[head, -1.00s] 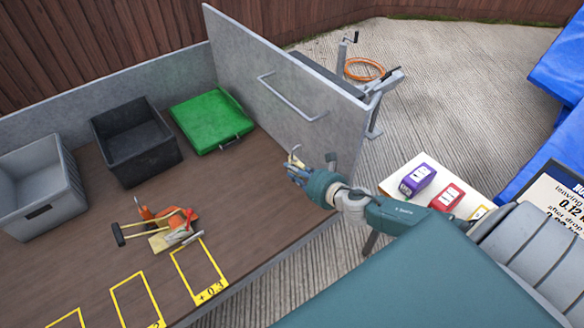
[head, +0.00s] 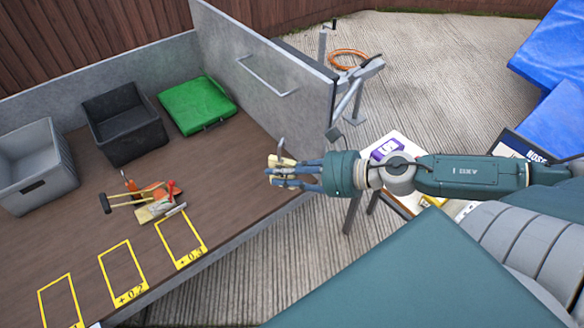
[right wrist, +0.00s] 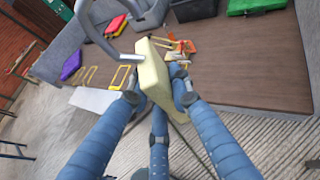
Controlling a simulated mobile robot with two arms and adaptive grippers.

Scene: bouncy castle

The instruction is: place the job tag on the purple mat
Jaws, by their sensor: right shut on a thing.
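A flat purple piece (right wrist: 71,65), apparently the purple mat, lies at the far left in the right wrist view, well away from the gripper. That piece is outside the head view. My left gripper is not in view.
The brown bench (head: 60,245) has yellow outlined boxes (head: 122,270), a tool heap (head: 153,202), a black bin (head: 123,125), a grey bin (head: 37,165) and a green case (head: 197,104). A grey panel (head: 270,75) stands at its right end.

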